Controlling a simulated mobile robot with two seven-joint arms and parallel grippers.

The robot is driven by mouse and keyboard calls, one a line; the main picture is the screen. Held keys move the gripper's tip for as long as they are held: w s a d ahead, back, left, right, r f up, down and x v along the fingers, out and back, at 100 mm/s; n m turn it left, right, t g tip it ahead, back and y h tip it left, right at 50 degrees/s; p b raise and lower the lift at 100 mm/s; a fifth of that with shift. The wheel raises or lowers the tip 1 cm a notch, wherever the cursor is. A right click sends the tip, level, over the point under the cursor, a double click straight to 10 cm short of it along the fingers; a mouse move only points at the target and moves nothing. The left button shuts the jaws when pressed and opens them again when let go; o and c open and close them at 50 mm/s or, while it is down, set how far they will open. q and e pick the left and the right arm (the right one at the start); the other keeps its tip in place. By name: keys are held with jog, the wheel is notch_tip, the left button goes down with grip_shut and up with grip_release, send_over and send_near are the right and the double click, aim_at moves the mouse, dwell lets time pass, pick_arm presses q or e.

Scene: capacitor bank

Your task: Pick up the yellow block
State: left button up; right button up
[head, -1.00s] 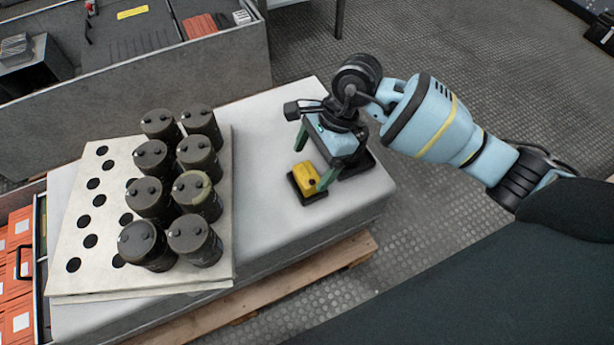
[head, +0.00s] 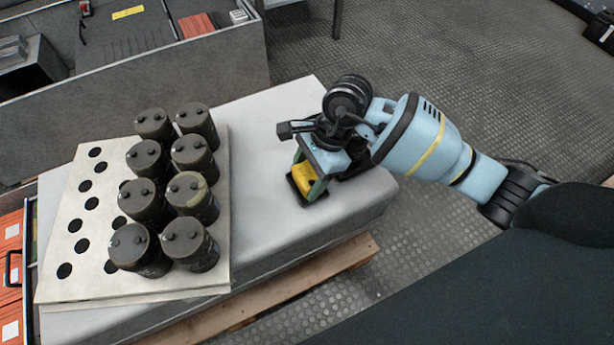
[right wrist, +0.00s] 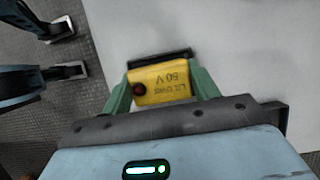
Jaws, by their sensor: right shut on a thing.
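The yellow block (head: 304,178) sits in a small black holder (head: 296,194) near the right end of the pale table. In the right wrist view the yellow block (right wrist: 161,83) shows a dark red button and the marking "50 V". My right gripper (head: 308,172) is over the block, with its green fingers on either side. In the right wrist view the right gripper (right wrist: 160,88) is shut on the block. The block's lower part is hidden in the holder.
A pale perforated board (head: 75,240) on the table (head: 255,120) carries several dark cylindrical capacitors (head: 190,192). A grey bin (head: 180,85) with parts stands behind. Bare table lies between board and gripper. Orange boxes (head: 10,262) stand at far left.

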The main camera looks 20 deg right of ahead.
aim_at(300, 181)
jog(key=shift+r, duration=0.1)
